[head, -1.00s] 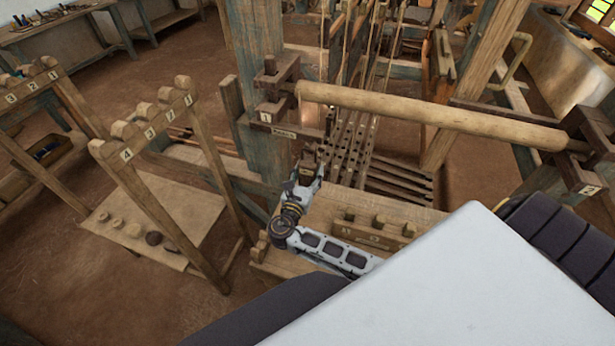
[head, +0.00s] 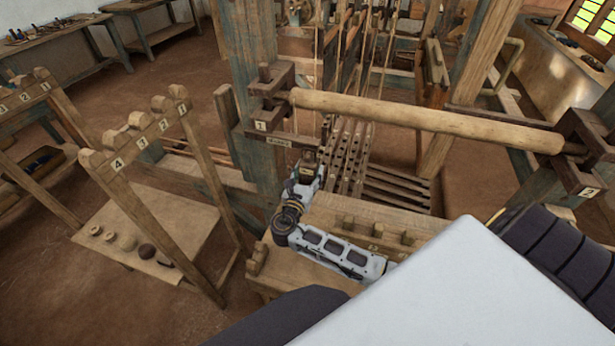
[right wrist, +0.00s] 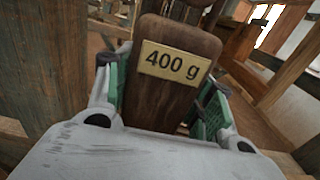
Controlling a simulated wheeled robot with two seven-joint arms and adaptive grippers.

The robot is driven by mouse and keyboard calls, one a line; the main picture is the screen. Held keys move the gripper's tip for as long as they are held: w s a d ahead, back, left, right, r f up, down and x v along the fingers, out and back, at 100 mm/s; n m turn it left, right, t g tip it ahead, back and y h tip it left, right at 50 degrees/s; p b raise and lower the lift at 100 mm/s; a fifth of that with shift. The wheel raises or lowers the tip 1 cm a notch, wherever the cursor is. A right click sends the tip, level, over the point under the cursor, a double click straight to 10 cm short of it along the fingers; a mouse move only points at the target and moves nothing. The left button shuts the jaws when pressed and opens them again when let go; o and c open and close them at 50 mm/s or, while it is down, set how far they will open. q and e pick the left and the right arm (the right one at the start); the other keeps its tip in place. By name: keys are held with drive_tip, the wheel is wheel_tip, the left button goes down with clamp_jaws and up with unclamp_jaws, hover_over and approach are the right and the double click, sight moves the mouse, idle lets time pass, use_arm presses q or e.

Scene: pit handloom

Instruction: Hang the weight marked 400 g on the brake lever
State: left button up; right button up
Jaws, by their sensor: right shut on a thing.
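The weight marked 400 g (right wrist: 168,75) is a dark wooden block with a brass plate in the right wrist view. My right gripper (right wrist: 162,92) is shut on it, with green-lined fingers on both sides. In the head view my right gripper (head: 309,164) holds it upright just below and right of a dark wooden bar with a small label, seemingly the brake lever (head: 297,142). The label is too small to read surely. My left gripper is not in view.
A pale cloth beam (head: 420,116) crosses above, between brackets labelled 1 and 2. Below my arm is a wooden bench (head: 290,268) with a rack of pegs or weights (head: 375,232). A numbered rack (head: 140,140) stands left. A loom post (head: 250,100) rises close to the gripper.

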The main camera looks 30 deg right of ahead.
drive_tip(key=shift+w+d+f, duration=0.15)
drive_tip(key=shift+w+f, duration=0.05)
drive_tip(key=shift+f, duration=0.05)
idle(0.4)
drive_tip(key=o, duration=1.4)
drive_tip(key=shift+f, duration=0.1)
drive_tip(key=shift+s, duration=0.15)
drive_tip(key=shift+v, duration=5.95)
